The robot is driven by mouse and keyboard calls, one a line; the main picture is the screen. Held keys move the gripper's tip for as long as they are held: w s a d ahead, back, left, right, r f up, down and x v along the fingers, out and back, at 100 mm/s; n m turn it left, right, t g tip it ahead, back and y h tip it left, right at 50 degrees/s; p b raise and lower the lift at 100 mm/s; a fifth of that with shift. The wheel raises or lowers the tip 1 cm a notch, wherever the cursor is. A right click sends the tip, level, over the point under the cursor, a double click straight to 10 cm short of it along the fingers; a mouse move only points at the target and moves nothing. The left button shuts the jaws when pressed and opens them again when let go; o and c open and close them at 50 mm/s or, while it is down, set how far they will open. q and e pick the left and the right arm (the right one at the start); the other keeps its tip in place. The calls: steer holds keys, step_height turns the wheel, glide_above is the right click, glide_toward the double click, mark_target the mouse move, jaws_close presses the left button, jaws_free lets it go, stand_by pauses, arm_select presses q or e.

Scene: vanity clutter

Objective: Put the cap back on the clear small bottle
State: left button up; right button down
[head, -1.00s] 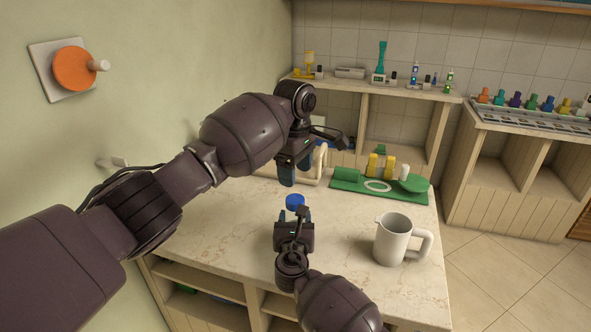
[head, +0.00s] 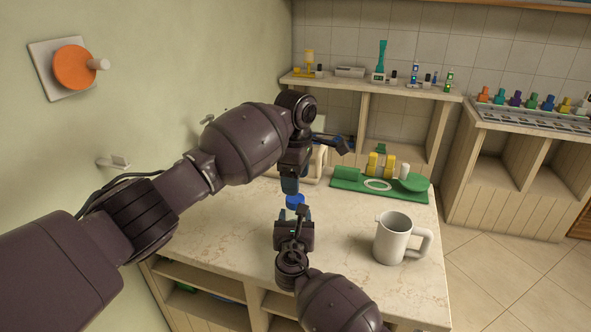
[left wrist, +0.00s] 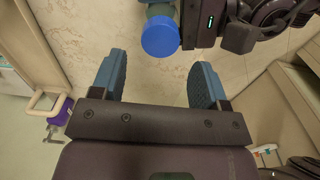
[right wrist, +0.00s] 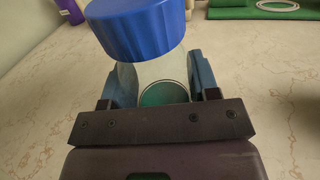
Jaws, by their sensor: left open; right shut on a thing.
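The clear small bottle (right wrist: 150,85) is upright between the fingers of my right gripper (right wrist: 155,80), with something green showing near its bottom. The blue cap (right wrist: 138,28) sits at the bottle's top; I cannot tell how tightly it is seated. The cap also shows in the head view (head: 295,201) and in the left wrist view (left wrist: 160,38). My right gripper is shut on the bottle, above the counter. My left gripper (left wrist: 157,78) is open and empty, its fingertips pointing toward the cap and apart from it. The left gripper (head: 290,184) hangs just above the cap in the head view.
A white mug (head: 392,238) stands on the marble counter (head: 350,290) to the right. A green tray (head: 345,185) with yellow and white pieces lies behind. A purple-topped item (left wrist: 62,110) and a pale wooden frame (left wrist: 40,104) stand near the wall. The front left counter is clear.

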arm_select(q)
steer(key=shift+f, duration=2.9)
